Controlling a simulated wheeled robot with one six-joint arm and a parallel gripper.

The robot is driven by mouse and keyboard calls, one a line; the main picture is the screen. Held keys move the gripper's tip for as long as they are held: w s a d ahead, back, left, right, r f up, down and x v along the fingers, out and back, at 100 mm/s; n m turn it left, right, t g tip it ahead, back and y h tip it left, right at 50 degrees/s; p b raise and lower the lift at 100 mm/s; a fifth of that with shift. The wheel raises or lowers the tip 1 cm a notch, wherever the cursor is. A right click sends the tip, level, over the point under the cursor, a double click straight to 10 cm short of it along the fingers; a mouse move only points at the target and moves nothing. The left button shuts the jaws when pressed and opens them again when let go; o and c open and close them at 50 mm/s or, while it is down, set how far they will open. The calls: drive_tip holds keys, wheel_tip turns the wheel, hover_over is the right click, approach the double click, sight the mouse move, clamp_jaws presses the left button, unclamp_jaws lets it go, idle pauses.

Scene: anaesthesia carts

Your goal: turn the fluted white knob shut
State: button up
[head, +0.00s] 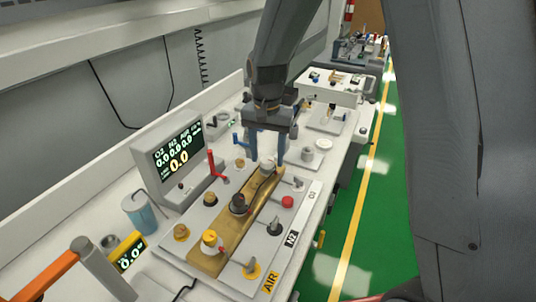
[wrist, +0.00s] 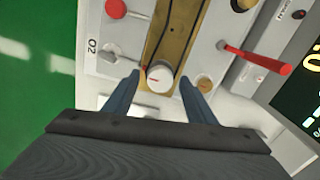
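The fluted white knob (head: 267,167) sits at the far end of the brass strip (head: 236,238) on the panel, in the head view. In the wrist view the white knob (wrist: 160,78) shows from above, with a short red mark on its face. My gripper (head: 267,152) points down over it. In the wrist view its two blue fingers (wrist: 155,88) are spread, one on each side of the knob, with a gap to each side. Whether the fingertips reach down to the knob's height is hard to tell.
A red lever (head: 211,164) stands left of the knob, and a red knob (head: 288,201) is to the right. A black knob (head: 238,204) and yellow knob (head: 210,239) share the strip. A display (head: 178,154) stands at left. Green floor (head: 345,225) is open at right.

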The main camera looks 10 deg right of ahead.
sight(267, 159)
drive_tip(key=shift+r, duration=0.1)
wheel_tip(267, 159, up, 8)
drive_tip(key=shift+f+b, duration=0.15)
drive_tip(key=shift+b, duration=0.75)
drive_tip(key=s+d+f+n, duration=0.2)
drive_tip(key=s+d, duration=0.3)
drive_tip(key=s, duration=0.4)
drive_tip(key=s+d+f+n+t, duration=0.1)
drive_tip(key=s+d+f+n, duration=0.1)
drive_tip(key=s+d+f, duration=0.3)
drive_tip(key=s+d, duration=0.1)
drive_tip(key=s, duration=0.3)
drive_tip(key=shift+d+f+n, duration=0.2)
drive_tip(key=shift+d+n, duration=0.05)
drive_tip(key=shift+n, duration=0.15)
drive_tip(key=shift+w, duration=0.1)
idle(1.9)
